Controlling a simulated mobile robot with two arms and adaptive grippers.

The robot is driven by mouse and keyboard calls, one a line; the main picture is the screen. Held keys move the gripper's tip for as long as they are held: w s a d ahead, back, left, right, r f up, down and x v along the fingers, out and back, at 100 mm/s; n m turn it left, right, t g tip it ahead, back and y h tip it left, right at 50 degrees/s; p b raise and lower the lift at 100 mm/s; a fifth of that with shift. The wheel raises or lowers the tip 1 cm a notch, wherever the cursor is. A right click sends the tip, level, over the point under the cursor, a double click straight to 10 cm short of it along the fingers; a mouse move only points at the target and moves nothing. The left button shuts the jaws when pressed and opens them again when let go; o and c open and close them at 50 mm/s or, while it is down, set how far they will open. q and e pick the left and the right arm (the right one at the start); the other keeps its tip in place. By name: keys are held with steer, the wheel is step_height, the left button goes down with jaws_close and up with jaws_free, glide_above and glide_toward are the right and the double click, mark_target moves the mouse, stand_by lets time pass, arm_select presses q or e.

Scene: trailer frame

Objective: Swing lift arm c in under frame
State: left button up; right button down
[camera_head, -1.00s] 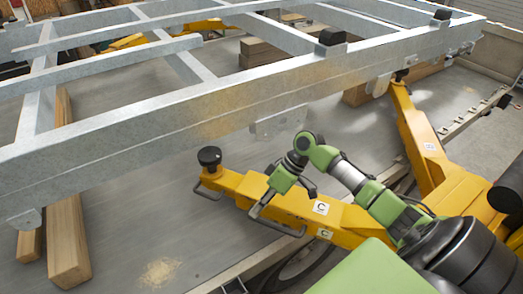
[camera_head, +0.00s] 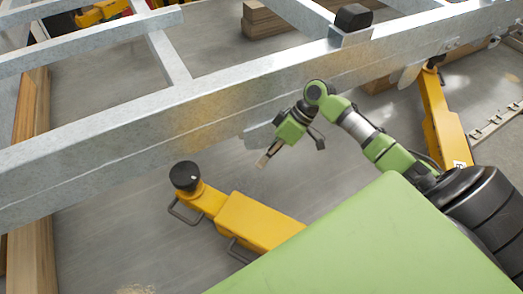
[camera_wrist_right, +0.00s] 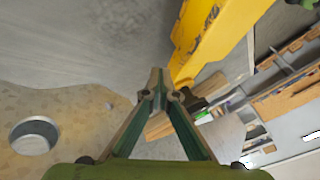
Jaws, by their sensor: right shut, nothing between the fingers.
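Yellow lift arm c (camera_head: 262,222) reaches out on the near side of the galvanised trailer frame (camera_head: 215,108). Its black round pad (camera_head: 185,176) stands at its end, seen short of the frame's near rail. A dark loop handle (camera_head: 184,212) is by the pad and a second one (camera_head: 241,250) further back. The rest of the arm is hidden behind my green body. My right gripper (camera_head: 264,160) is shut and empty, pointing down in front of the rail, apart from the handles. In the right wrist view its fingertips (camera_wrist_right: 157,82) meet, with a yellow arm (camera_wrist_right: 215,32) beyond. My left gripper is out of view.
Another yellow lift arm (camera_head: 440,118) stands at the right, its end by the rail. Wooden beams (camera_head: 35,200) lie at the left and a wood stack (camera_head: 265,20) behind. A speckled plate with a round hole (camera_wrist_right: 75,125) is close in the wrist view. Floor around the pad is clear.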

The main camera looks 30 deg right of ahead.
arm_select(q)
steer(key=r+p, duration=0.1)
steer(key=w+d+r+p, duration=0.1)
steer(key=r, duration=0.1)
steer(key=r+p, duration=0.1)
steer(key=p, duration=0.1)
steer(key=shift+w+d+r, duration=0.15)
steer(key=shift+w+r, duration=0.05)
arm_select(e)
steer(key=s+a+f, duration=0.1)
steer(key=a+f, duration=0.5)
steer(key=a, duration=0.2)
steer(key=shift+s, duration=0.1)
